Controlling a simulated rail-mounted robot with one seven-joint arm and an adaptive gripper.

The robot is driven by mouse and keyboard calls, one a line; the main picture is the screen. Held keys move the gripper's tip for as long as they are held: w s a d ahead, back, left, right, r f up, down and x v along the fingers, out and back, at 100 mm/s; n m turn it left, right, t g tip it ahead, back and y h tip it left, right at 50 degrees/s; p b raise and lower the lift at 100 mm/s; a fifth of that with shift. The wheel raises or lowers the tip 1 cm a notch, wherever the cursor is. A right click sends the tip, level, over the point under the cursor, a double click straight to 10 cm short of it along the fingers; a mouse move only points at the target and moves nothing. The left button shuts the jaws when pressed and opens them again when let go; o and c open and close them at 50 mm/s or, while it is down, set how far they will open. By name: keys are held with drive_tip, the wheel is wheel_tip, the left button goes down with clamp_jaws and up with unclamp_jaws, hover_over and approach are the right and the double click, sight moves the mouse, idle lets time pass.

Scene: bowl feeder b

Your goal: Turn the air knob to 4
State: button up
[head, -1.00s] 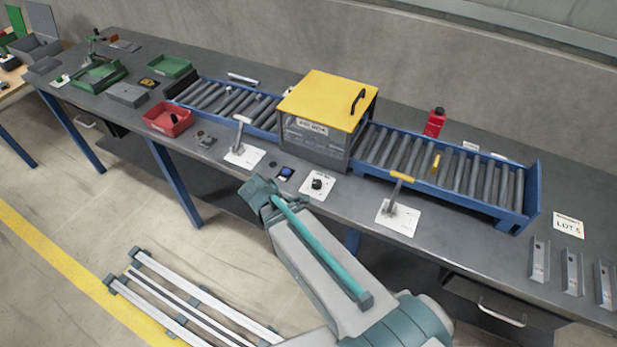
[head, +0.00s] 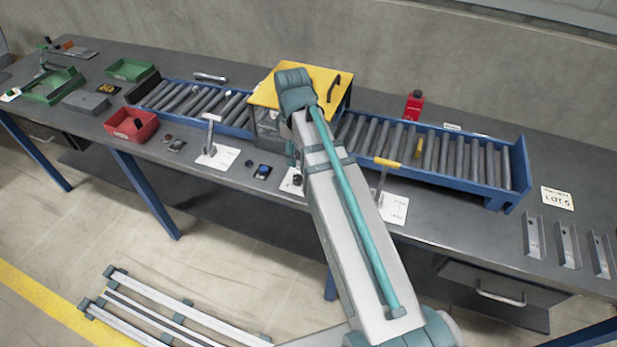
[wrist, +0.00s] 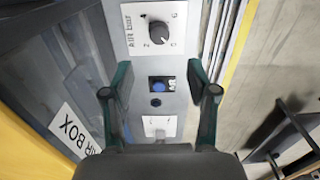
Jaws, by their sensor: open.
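The air knob (wrist: 158,33) is a round dark knob on a white plate (wrist: 132,49) with printed marks, at the top of the wrist view. Its exact setting is too small to read surely. In the head view the knob (head: 298,180) and its plate (head: 290,187) show beside my arm, in front of the yellow-lidded box. My gripper (wrist: 160,91) is open and empty, its two fingers spread apart below the knob in the wrist view, touching nothing visible. In the head view my arm mostly hides the gripper.
A blue button (wrist: 161,85) shows between my fingers. The air box (head: 266,126) with its yellow lid (head: 330,78) stands behind the plate. Roller conveyors (head: 455,165) flank the box.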

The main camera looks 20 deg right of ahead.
sight(298, 177)
drive_tip(key=shift+d+f+p, duration=0.1)
drive_tip(key=shift+f+p, duration=1.15)
drive_tip(key=shift+f, duration=3.95)
clamp_jaws()
